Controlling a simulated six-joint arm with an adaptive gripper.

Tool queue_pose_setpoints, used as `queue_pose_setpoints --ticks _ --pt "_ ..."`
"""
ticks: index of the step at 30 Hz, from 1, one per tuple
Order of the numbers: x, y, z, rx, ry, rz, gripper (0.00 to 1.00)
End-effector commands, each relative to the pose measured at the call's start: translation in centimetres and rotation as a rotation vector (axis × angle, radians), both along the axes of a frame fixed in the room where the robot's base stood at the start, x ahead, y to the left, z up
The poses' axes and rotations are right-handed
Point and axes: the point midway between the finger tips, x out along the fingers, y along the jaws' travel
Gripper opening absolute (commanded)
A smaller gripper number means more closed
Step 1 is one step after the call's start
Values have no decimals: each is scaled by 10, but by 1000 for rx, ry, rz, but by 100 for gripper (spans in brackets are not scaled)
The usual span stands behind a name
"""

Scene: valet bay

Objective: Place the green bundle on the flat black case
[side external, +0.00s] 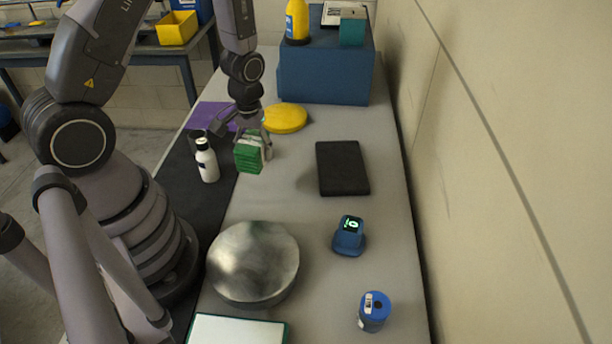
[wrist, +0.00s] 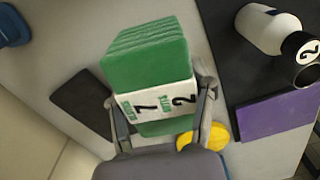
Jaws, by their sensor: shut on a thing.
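The green bundle (side external: 247,159) is a stack of green layers with a white band marked with digits. It fills the middle of the wrist view (wrist: 146,62). My gripper (side external: 254,141) is shut on it, with one finger on each side of the band in the wrist view (wrist: 160,112). In the side view the bundle hangs near the white bottle, and its exact height over the table is hard to tell. The flat black case (side external: 342,168) lies on the table to the right of the bundle, with its top bare. It also shows in the wrist view (wrist: 82,98), partly hidden behind the bundle.
A white bottle (side external: 206,162) stands left of the bundle. A yellow disc (side external: 285,118) and a purple item (side external: 213,114) lie behind. A metal round bowl or dome (side external: 252,263), a blue device (side external: 348,237) and a blue can (side external: 374,312) stand in front. Table between bundle and case is clear.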

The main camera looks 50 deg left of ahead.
Motion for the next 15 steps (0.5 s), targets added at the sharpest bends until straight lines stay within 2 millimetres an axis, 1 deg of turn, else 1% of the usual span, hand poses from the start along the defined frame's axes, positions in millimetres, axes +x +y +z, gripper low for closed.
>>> queue_pose_setpoints --ticks 1,3,6,9,12,14,15 --pt "13 -7 9 1 -12 15 15" --pt "29 -20 22 0 -12 56 15" --pt "48 -38 38 -1 -11 116 15" --pt "61 -52 50 0 -6 159 15" --pt "73 -58 51 0 -3 180 15" --pt "85 -59 46 0 -1 184 15" --pt "94 -60 42 0 0 185 15"
